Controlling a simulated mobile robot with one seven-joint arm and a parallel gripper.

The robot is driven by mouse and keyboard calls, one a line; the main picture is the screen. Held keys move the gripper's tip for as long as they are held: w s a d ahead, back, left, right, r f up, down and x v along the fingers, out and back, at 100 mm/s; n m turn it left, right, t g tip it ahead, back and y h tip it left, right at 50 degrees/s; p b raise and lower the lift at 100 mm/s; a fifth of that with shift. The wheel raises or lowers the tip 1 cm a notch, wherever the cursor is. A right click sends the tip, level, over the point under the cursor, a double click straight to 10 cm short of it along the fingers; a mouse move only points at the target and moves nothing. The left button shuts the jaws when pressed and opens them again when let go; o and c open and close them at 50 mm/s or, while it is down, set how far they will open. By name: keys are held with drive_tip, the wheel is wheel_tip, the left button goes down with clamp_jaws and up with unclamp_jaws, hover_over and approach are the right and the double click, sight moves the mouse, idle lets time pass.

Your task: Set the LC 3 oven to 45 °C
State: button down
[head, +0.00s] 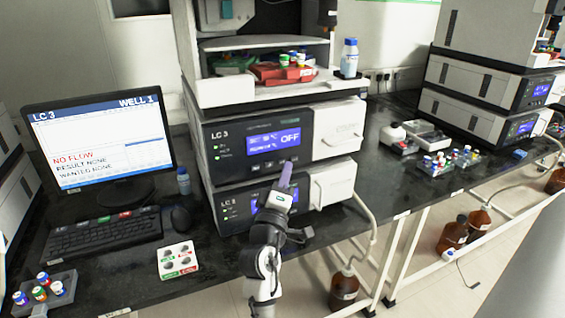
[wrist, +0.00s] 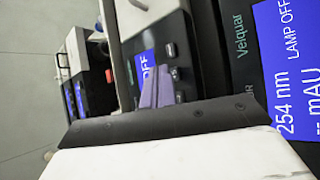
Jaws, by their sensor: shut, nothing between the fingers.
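The LC 3 oven (head: 335,135) is the upper of two dark-fronted modules in the middle stack. Its blue display (head: 274,141) reads OFF in large letters, with smaller text to the left too fine to read surely. My gripper (head: 286,168), with purple fingers, is shut and empty just below this display, by the oven's lower front edge. In the wrist view the fingers (wrist: 157,86) are together beside a column of small dark buttons (wrist: 170,50) next to the display (wrist: 147,66). I cannot tell whether they touch a button.
Below the oven, a detector's display (wrist: 283,70) reads 254 nm, LAMP OFF; my arm partly covers that module in the head view. A monitor (head: 98,140) reading NO FLOW and a keyboard (head: 105,235) stand left.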

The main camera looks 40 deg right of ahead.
drive_tip(key=shift+w, duration=0.1)
idle(0.3)
drive_tip(key=shift+w+d, duration=0.1)
drive_tip(key=shift+w, duration=0.25)
drive_tip(key=shift+w+d+b, duration=0.1)
drive_tip(key=shift+w+b, duration=0.2)
drive_tip(key=shift+b, duration=0.05)
idle(1.0)
drive_tip(key=shift+s+a+p, duration=0.2)
drive_tip(key=shift+s+p, duration=0.2)
drive_tip(key=shift+s, duration=0.35)
drive_tip(key=shift+w, duration=0.1)
drive_tip(key=shift+w+d, duration=0.1)
drive_tip(key=shift+w, duration=0.25)
drive_tip(key=shift+w+b, duration=0.25)
drive_tip(key=shift+b, duration=0.05)
idle(1.1)
drive_tip(key=shift+s+p, duration=0.35)
drive_tip(key=shift+s, duration=0.35)
drive_tip(key=shift+w, duration=0.15)
